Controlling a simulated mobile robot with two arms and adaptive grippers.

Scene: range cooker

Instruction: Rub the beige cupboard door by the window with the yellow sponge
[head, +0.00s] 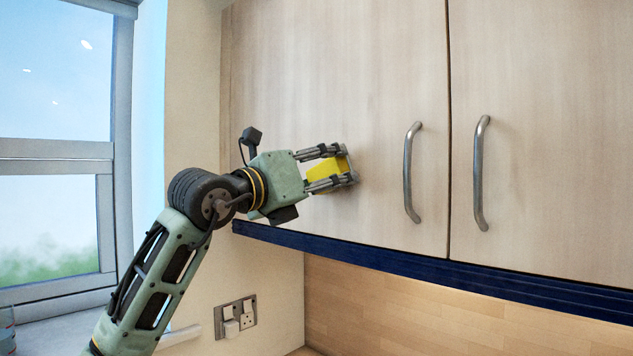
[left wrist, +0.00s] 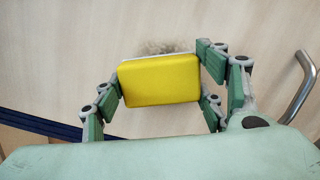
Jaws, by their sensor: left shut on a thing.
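The beige cupboard door (head: 380,70) by the window has a vertical metal bar handle (head: 410,172) near its right edge. My left gripper (head: 340,168) is shut on the yellow sponge (head: 325,171) in front of the lower middle of this door. In the left wrist view the sponge (left wrist: 160,80) sits between the fingers with its far side at or very near the door surface; I cannot tell for sure if it touches. A greyish smudge (left wrist: 163,47) shows on the door just beyond the sponge's upper edge. My right gripper is not in view.
A second beige door (head: 560,130) with its own handle (head: 480,172) is on the right. A dark blue rail (head: 400,262) runs under the doors. The window (head: 55,150) is at left, and a wall socket (head: 236,318) is below.

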